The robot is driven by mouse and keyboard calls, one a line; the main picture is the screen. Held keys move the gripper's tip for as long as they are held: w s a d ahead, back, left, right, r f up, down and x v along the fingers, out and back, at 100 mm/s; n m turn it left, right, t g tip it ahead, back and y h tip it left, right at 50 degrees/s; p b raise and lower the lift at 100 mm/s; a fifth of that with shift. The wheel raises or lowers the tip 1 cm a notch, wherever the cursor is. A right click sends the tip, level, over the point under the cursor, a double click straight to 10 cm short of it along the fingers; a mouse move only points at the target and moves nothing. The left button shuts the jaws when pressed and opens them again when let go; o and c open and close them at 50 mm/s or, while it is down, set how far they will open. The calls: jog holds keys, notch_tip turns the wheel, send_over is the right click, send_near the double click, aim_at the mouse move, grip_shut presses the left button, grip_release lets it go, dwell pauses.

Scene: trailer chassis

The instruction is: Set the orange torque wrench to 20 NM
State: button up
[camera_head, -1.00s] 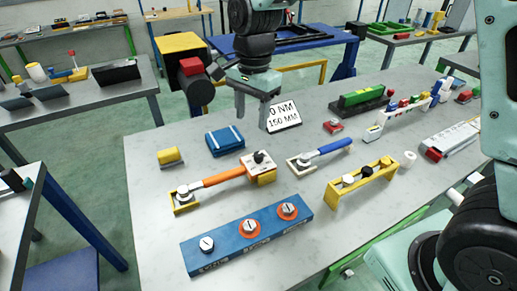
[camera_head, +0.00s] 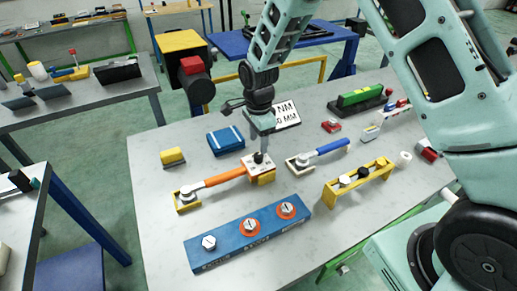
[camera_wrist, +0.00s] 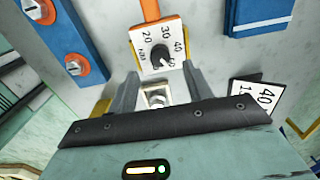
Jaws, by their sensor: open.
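The orange torque wrench (camera_head: 225,176) lies on the table, its white dial box (camera_head: 260,168) at the right end of the handle. The wrist view shows the dial plate (camera_wrist: 144,42) with 20, 30 and 40 readable, and a black knob (camera_wrist: 159,54) whose white pointer aims to the lower right, away from 20. My gripper (camera_head: 262,146) is above and just behind the dial box. In the wrist view, my gripper's (camera_wrist: 160,72) open fingers flank the area just below the knob, with nothing held. Contact with the knob cannot be told.
A sign (camera_head: 286,116) stands behind my gripper; its wrist-view part (camera_wrist: 264,96) shows 40. A blue box (camera_head: 225,140) lies behind the wrench, a blue-handled wrench (camera_head: 325,150) to the right.

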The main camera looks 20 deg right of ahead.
aim_at(259, 155)
notch_tip(259, 155, down, 6)
jog(key=shift+r+p, duration=0.15)
jog(key=shift+p, duration=0.45)
jog(key=c, duration=1)
